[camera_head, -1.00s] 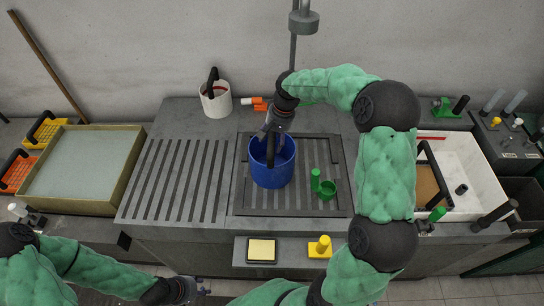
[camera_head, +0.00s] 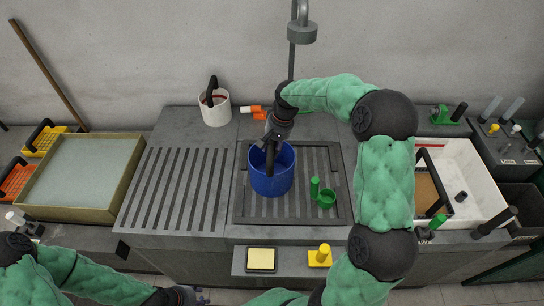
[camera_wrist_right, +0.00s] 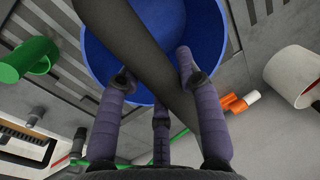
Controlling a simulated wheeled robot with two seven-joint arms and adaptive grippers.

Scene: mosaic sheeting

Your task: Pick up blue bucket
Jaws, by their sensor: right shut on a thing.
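The blue bucket (camera_head: 271,180) stands upright on the slatted grate in the middle of the counter. Its black handle (camera_head: 270,157) is raised across the opening. My right gripper (camera_head: 270,138) reaches down from above and is shut on the handle. In the right wrist view, the fingers (camera_wrist_right: 155,85) close around the dark handle (camera_wrist_right: 140,45), with the blue bucket (camera_wrist_right: 212,30) beyond it. My left gripper (camera_head: 185,296) is low at the bottom edge, away from the bucket, and its fingers are too small and cut off to read.
A green cup (camera_head: 326,198) stands close to the bucket's right. A white bucket (camera_head: 215,108) and an orange tool (camera_head: 256,112) are behind it. A grey faucet (camera_head: 302,33) hangs above the back. A white tub (camera_head: 470,158) is at right. The ribbed counter (camera_head: 170,190) on the left is clear.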

